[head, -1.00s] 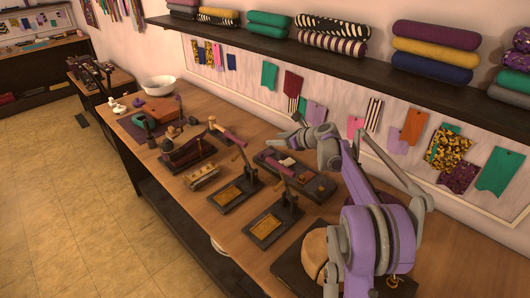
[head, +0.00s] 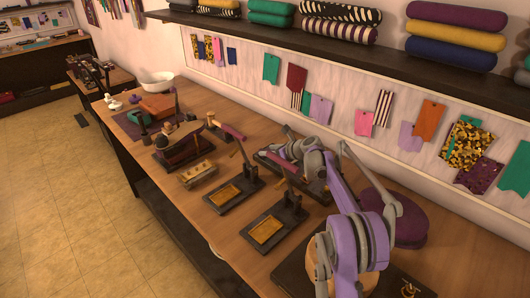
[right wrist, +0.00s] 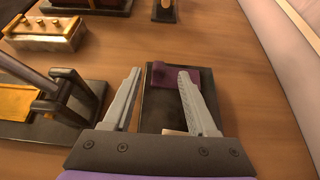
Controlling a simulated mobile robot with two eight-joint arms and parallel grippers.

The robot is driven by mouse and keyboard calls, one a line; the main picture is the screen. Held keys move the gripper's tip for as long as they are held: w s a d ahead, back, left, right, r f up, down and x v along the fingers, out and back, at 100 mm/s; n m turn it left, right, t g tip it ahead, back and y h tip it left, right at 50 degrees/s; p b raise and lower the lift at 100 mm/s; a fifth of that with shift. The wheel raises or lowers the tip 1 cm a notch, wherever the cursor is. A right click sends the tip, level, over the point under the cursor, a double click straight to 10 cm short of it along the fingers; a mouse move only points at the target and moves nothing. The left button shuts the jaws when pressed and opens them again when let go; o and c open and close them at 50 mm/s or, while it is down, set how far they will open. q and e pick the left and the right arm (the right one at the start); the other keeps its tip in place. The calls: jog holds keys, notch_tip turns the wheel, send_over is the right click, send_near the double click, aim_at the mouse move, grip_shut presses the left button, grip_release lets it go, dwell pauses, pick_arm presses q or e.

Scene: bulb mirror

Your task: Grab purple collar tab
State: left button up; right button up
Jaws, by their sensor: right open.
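The purple collar tab (right wrist: 166,77) looks like a small dark purple piece lying at the far end of a black tray (right wrist: 163,108) in the right wrist view. My right gripper (right wrist: 159,72) is open above the tray, its fingertips apart on either side of the tab's near part. The right finger overlaps part of the tab in this view; I cannot tell whether it touches. A pale block shows partly at the tray's near end. My left gripper is not in view.
A black lever press with a brass plate (head: 276,229) stands in front of the tray, with a second one (head: 231,192) to its left. A brass block (head: 199,172) lies farther left. A purple cushion (head: 411,225) sits right of my arm. The wall board is behind.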

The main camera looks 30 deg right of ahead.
aim_at(267, 149)
jog(key=x, duration=0.3)
jog(key=shift+w+a, duration=0.1)
jog(key=shift+w, duration=0.05)
grip_shut()
